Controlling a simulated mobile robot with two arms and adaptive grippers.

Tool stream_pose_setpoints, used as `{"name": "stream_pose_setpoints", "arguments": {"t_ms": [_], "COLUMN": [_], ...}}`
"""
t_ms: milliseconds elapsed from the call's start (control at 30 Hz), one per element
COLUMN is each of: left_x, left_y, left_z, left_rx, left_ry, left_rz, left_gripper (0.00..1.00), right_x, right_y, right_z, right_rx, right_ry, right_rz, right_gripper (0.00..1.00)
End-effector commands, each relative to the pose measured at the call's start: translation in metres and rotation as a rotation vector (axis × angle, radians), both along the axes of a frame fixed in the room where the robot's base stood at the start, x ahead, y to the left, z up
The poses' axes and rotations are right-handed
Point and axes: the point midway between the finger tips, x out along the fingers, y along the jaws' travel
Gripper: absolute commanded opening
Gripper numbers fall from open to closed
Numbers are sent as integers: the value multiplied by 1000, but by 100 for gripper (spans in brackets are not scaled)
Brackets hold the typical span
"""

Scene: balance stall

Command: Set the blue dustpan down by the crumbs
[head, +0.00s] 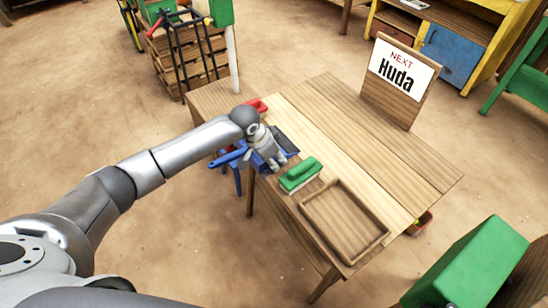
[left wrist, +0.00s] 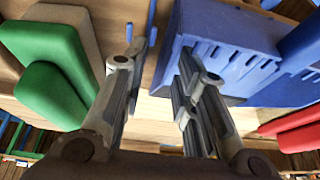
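The blue dustpan (head: 262,164) is at the near edge of the wooden table, partly hidden under my left gripper (head: 268,154). A blue handle-like part sticks out to the left past the edge. In the left wrist view the ribbed dustpan (left wrist: 225,35) fills the upper right. My left gripper's fingers (left wrist: 158,85) are apart, with bare wood and an edge of blue between them. The right finger overlaps the dustpan; I cannot tell whether they touch. I cannot make out any crumbs. My right gripper is in neither view.
A green block-like brush (head: 300,175) lies right of the dustpan, beside an empty wooden tray (head: 309,216). A red object (head: 258,105) lies behind the arm. A sign reading "Huda" (head: 398,72) stands at the back. The table's middle is clear.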

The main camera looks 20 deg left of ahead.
Motion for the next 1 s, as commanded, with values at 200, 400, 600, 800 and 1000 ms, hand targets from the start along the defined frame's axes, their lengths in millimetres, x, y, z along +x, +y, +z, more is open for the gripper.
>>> {"name": "stream_pose_setpoints", "arguments": {"t_ms": [200, 400, 600, 800, 1000], "left_x": [-5, -18, -30, -36, -37], "left_y": [4, 13, 22, 26, 26], "left_z": [21, 59, 94, 111, 114], "left_rx": [-2, 0, 1, -1, -1], "left_ry": [-3, -5, -3, -1, -1], "left_rz": [-1, -1, 0, 1, 1], "left_gripper": [27, 27, 27, 27, 27], "right_x": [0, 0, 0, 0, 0], "right_y": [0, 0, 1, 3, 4], "right_z": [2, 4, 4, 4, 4], "right_rx": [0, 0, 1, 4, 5], "right_ry": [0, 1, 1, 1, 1], "right_rz": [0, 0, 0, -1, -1], "right_gripper": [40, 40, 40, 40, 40]}}
